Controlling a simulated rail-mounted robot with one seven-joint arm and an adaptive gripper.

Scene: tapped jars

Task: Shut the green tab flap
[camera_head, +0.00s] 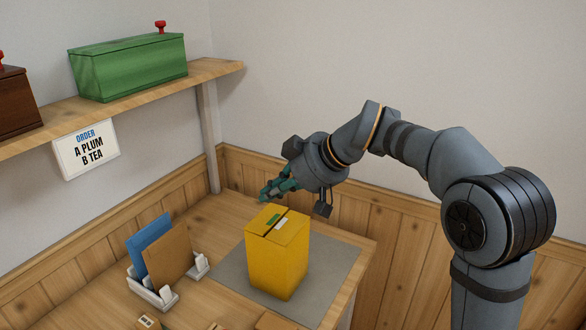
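A yellow box (277,262) stands upright on a grey mat (338,258) on the wooden table. Its top has two flaps with a dark line between them. A green tab (274,218) is on the rear-left flap and a white tab (281,224) is on the front-right flap. Both flaps look flat or nearly flat; a slight lift is too small to tell. My gripper (266,193) is above and behind the box, apart from it, with its fingers pointing left. Its small teal fingers overlap in this view, so their opening is unclear. No object shows in them.
A white rack (155,294) holds a blue board (149,238) and a brown board (168,257) left of the box. A shelf (215,72) above carries a green box (130,68) and a brown box (15,103). An order sign (87,150) hangs below it. Small items lie at the front edge.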

